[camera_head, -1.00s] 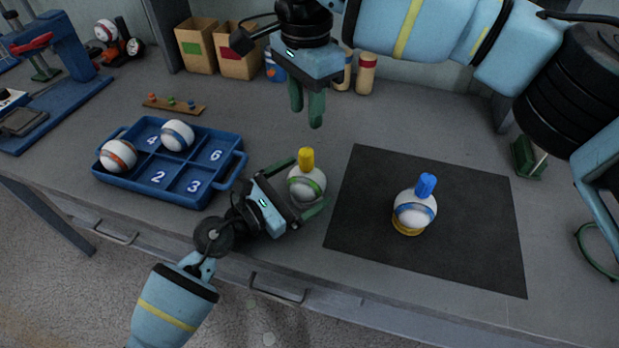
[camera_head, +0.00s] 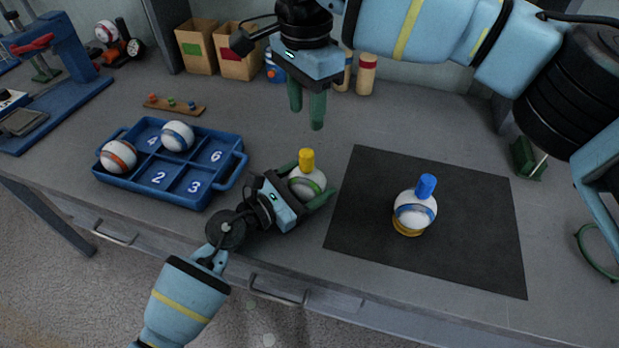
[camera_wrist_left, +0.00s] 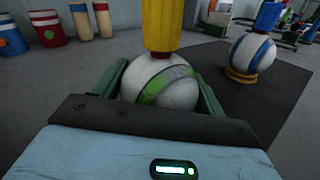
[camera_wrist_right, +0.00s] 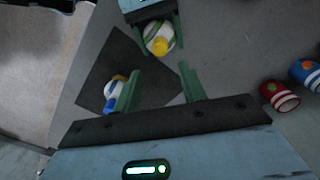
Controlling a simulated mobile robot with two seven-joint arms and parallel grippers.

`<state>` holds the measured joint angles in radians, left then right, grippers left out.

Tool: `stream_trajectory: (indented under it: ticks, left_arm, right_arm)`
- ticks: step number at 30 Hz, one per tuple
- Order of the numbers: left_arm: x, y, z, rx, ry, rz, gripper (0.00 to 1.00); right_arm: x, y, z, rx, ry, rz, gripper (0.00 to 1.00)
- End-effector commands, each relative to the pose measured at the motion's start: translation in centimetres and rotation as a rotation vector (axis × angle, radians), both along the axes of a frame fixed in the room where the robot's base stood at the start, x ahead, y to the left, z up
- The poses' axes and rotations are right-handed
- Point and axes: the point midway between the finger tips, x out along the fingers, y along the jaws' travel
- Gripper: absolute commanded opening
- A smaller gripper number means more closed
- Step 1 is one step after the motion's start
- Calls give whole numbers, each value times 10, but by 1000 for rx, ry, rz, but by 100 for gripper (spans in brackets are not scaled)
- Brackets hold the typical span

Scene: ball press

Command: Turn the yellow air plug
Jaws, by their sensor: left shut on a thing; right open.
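The yellow air plug (camera_head: 306,160) stands upright on top of a white ball with a green stripe (camera_head: 309,187), left of the dark mat. My left gripper (camera_head: 318,190) is shut on this ball, one finger on each side; the left wrist view shows the plug (camera_wrist_left: 162,25) above the ball (camera_wrist_left: 160,84). My right gripper (camera_head: 306,108) is open and empty, pointing down above and behind the plug. In the right wrist view the plug (camera_wrist_right: 158,46) shows beyond the open fingers (camera_wrist_right: 160,95).
A blue-striped ball (camera_head: 414,211) with a blue plug (camera_head: 426,186) sits on a yellow ring on the dark mat (camera_head: 470,240). A blue numbered tray (camera_head: 163,197) holds two balls at the left. Boxes (camera_head: 238,50) and canisters (camera_head: 366,74) stand at the back.

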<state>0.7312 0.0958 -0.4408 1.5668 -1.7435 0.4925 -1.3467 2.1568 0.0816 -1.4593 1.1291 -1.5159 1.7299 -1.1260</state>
Motion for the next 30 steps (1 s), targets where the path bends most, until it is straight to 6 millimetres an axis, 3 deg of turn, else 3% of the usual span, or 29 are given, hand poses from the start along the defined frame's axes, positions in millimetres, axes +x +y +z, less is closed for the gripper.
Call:
stream_trajectory:
  ticks: [5, 21, 30]
  left_arm:
    - [0, 0, 0, 1, 1, 0, 48]
    - [0, 0, -1, 1, 1, 0, 48]
    - [0, 0, -1, 1, 1, 0, 48]
  right_arm:
    - [-3, 0, -1, -14, -31, 77, 46]
    - [-41, 2, 0, -173, -320, 809, 46]
    - [-46, 2, 2, -197, -356, 898, 46]
